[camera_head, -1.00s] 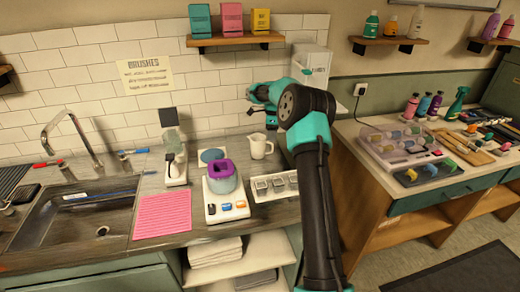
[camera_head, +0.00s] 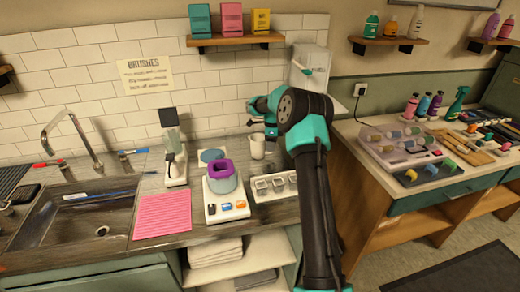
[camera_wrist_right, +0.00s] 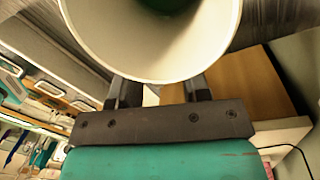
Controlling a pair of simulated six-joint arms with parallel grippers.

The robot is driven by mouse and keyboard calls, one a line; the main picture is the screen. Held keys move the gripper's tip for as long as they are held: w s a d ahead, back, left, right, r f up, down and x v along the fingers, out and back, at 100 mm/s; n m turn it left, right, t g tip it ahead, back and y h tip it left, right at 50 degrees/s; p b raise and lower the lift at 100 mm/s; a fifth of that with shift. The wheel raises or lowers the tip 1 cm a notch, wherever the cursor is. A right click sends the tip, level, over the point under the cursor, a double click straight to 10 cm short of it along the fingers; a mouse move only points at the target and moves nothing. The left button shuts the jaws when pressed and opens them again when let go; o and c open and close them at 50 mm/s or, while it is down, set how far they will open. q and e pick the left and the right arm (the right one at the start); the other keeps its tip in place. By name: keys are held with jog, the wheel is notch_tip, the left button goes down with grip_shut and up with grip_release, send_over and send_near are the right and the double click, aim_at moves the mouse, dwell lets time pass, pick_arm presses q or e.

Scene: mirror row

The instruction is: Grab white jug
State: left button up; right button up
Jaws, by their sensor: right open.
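The white jug (camera_head: 257,148) stands upright on the counter below the tiled wall, right of the purple-rimmed bowl. My right gripper (camera_head: 269,131) is at the jug's upper right in the head view and partly covers it. In the right wrist view the jug (camera_wrist_right: 150,65) fills the top middle, with its wide round rim and dark inside close to the camera. The two dark fingers (camera_wrist_right: 160,92) are spread apart there, and their tips are hidden behind the jug. I cannot tell whether they touch it. My left gripper is not in view.
The purple-rimmed bowl (camera_head: 222,179) sits on a white scale (camera_head: 228,210) left of the jug. A white tray of small square cups (camera_head: 275,186) lies in front of the jug. A white dispenser (camera_head: 309,67) stands behind my right arm. A pink mat (camera_head: 162,216) lies at left.

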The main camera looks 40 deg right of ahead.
grip_shut()
dwell(0.4)
